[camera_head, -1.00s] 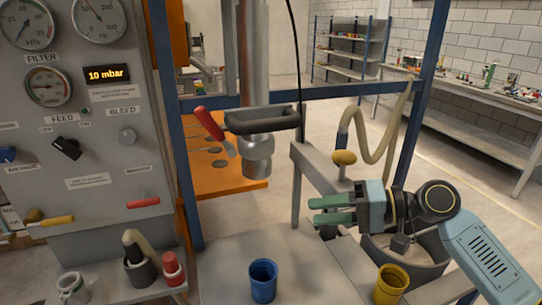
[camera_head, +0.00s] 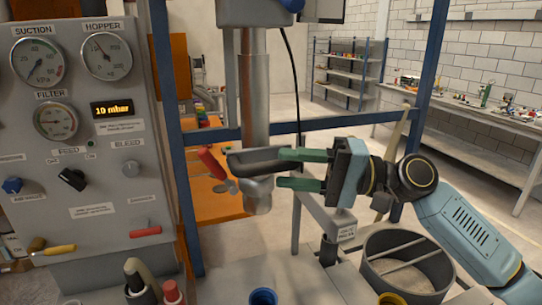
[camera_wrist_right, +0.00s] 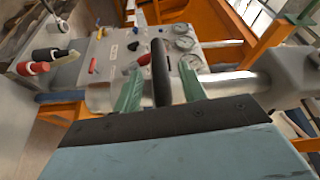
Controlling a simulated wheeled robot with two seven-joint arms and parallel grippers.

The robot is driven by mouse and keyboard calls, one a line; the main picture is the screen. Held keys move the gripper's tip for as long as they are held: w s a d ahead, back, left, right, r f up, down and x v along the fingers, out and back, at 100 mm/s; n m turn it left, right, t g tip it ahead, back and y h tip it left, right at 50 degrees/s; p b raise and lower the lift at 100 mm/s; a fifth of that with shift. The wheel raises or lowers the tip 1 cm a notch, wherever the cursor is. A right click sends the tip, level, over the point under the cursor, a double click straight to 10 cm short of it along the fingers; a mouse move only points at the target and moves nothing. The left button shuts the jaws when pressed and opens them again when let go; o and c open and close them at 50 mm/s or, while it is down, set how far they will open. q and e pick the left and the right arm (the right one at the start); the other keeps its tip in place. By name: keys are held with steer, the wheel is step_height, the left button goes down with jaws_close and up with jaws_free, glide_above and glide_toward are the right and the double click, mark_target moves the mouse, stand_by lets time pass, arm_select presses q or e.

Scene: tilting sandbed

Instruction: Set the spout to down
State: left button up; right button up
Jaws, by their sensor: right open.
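A metal pipe (camera_head: 254,90) hangs down, with a rounded metal spout end (camera_head: 258,195) at its bottom. A dark grey bar-like handle (camera_head: 255,161) sticks out across the pipe just above that end, and a red lever (camera_head: 212,161) is on its left side. My right gripper (camera_head: 281,168) is open at the right end of the handle, its green fingers pointing left. In the right wrist view the dark bar (camera_wrist_right: 160,70) stands between the two spread fingers, with gaps on both sides. Whether a finger touches it cannot be told. My left gripper is out of view.
A grey panel (camera_head: 85,180) with gauges and knobs stands at left. Blue frame posts (camera_head: 172,130) flank the pipe. Below are a blue cup (camera_head: 263,297), a yellow cup (camera_head: 392,299) and a round grey bin (camera_head: 408,236) with crossbars. An orange table (camera_head: 210,206) is behind.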

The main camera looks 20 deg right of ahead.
mark_target(261, 146)
steer(key=shift+p+x, duration=0.55)
steer(key=shift+x, duration=1.5)
steer(key=shift+c, duration=0.3)
jaws_close()
